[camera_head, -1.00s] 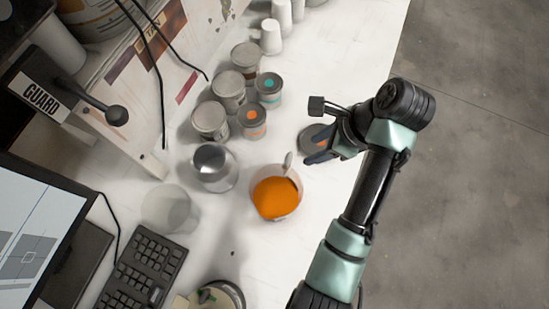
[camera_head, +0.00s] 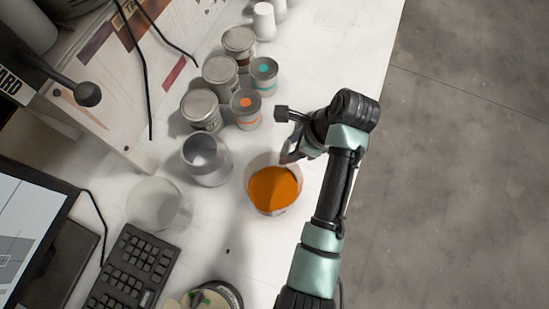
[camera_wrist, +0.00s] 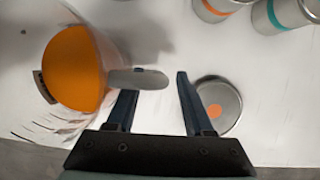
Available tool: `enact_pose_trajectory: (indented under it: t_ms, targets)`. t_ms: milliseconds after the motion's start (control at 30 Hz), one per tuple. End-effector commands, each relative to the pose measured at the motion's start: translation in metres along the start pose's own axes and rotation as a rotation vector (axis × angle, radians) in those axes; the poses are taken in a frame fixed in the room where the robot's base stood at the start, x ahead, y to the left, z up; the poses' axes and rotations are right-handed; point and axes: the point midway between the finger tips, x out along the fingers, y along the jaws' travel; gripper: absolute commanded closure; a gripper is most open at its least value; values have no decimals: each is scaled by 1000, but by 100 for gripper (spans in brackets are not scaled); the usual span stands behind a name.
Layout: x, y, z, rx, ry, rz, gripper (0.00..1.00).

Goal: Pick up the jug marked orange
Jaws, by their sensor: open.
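The jug (camera_head: 273,190), a clear vessel with orange contents, stands on the white bench. In the wrist view the jug (camera_wrist: 76,68) fills the left side, with a dark label patch on its wall. Its pale grey handle (camera_wrist: 148,79) points right. My gripper (camera_wrist: 155,86) is open, and the handle's end shows between its two dark fingertips without visible clamping. In the head view my gripper (camera_head: 290,153) is just above and right of the jug, and hides the handle there.
A lid with an orange dot (camera_wrist: 217,105) lies right of my fingers. An orange-marked tin (camera_head: 246,110) and a teal-marked tin (camera_head: 264,77) stand behind, beside several grey tins. A metal pot (camera_head: 206,160) and clear beaker (camera_head: 158,203) stand left. A keyboard (camera_head: 135,268) lies front left.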

Motion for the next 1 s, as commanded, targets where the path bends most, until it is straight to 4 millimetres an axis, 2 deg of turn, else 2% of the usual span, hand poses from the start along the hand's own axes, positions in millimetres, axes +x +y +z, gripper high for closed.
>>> enact_pose_trajectory:
  t_ms: [267,500,567,1000]
  targets:
    - [4,0,0,-1,0,0,48]
    - [4,0,0,-1,0,0,91]
    - [4,0,0,-1,0,0,100]
    - [4,0,0,-1,0,0,100]
